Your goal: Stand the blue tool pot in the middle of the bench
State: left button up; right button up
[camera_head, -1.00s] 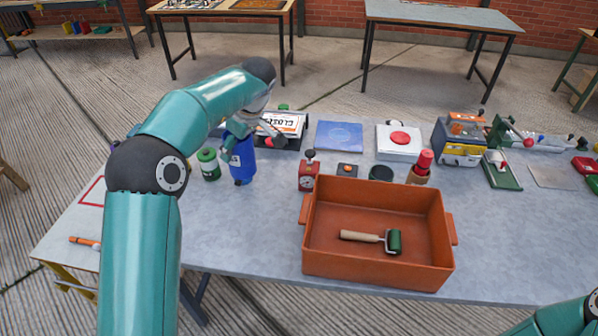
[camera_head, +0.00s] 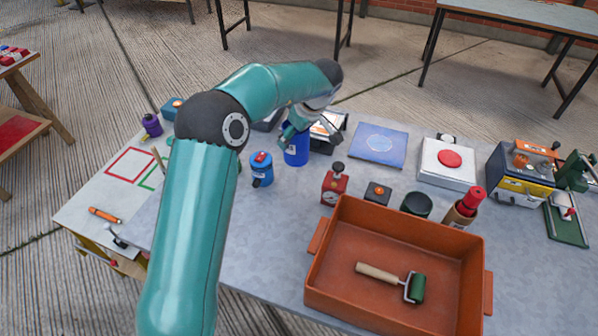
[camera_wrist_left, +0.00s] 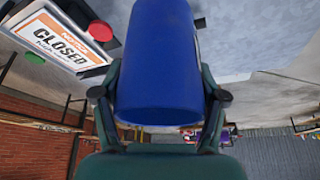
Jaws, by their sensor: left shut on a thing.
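In the left wrist view the pot (camera_wrist_left: 158,60) fills the space between the two fingers. I cannot tell whether its base touches the bench. My right gripper is out of view.
An orange-brown tray (camera_head: 340,290) with a green roller (camera_head: 415,287) stands front right. A blue can with a red top (camera_head: 262,169) stands left of the pot. Bare bench lies left of the tray.

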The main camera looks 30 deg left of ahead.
aim_at(306, 153)
pick_arm(q)
notch_tip(306, 153, down, 13)
jog(key=shift+f, duration=0.2)
jog(key=o, duration=1.5)
jog(key=shift+c, duration=0.2)
jog(key=p+v, duration=0.6)
jog(key=p, duration=0.1)
jog(key=shift+r, duration=0.45)
jog(key=shift+v, duration=2.65)
jog(key=shift+d, duration=0.1)
jog(key=shift+f, duration=0.15)
